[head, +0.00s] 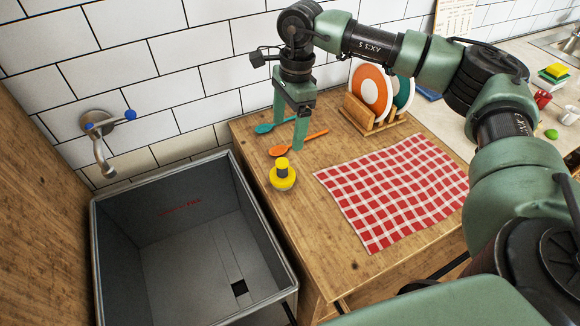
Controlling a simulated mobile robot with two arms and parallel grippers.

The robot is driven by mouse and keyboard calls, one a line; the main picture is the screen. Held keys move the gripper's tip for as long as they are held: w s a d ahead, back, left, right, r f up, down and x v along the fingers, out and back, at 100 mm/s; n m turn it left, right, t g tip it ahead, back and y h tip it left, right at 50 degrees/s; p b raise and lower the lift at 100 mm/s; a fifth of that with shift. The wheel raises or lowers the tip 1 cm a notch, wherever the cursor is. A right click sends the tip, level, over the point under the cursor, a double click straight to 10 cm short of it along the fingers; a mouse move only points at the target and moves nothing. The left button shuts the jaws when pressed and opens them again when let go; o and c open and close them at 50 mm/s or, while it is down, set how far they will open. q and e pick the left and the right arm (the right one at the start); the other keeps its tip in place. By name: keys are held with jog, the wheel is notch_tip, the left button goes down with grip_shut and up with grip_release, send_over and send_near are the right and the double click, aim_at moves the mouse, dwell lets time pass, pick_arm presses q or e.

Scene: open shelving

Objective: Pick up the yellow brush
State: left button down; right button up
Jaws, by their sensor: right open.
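A small yellow brush (283,181) with a dark grey band below its yellow top stands upright on the wooden counter (315,244), close to the edge by the sink. My right gripper (288,136) points down over the counter behind the brush, its two green fingers apart with nothing seen between them. The fingers are near the teal and orange spoons and do not touch the brush. My left gripper is not in the head view.
A teal spoon (268,128) and an orange spoon (284,150) lie by my right fingers. A wooden rack (366,118) with plates stands behind. A red checked cloth (390,190) lies right of the brush. A deep grey sink (185,230) is at left, under a wall tap (103,150).

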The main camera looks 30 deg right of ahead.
aim_at(283, 161)
jog(key=f+b, duration=0.2)
jog(key=a+f+b, duration=0.1)
jog(key=shift+s, duration=0.35)
jog(key=f+b, duration=0.1)
jog(key=f, duration=0.1)
jog(key=f+b, duration=0.1)
jog(key=shift+w+d+b, duration=0.3)
jog(key=shift+d+b, duration=0.05)
jog(key=shift+d, duration=0.05)
jog(key=shift+f, duration=0.15)
jog(key=shift+s+a+f+p, duration=0.1)
jog(key=shift+a+f+p, duration=0.15)
jog(key=shift+f, duration=0.3)
jog(key=shift+a+f+p, duration=0.1)
jog(key=shift+f+p, duration=0.15)
jog(key=shift+f, duration=0.3)
jog(key=f, duration=0.2)
jog(key=a+f+p, duration=0.1)
jog(key=f, duration=0.1)
jog(key=shift+f+p, duration=0.2)
jog(key=shift+p, duration=0.1)
jog(key=shift+f, duration=0.2)
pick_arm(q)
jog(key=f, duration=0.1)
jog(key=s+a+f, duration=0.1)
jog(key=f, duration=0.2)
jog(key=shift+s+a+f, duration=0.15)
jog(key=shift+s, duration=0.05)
pick_arm(e)
jog(key=c, duration=1.5)
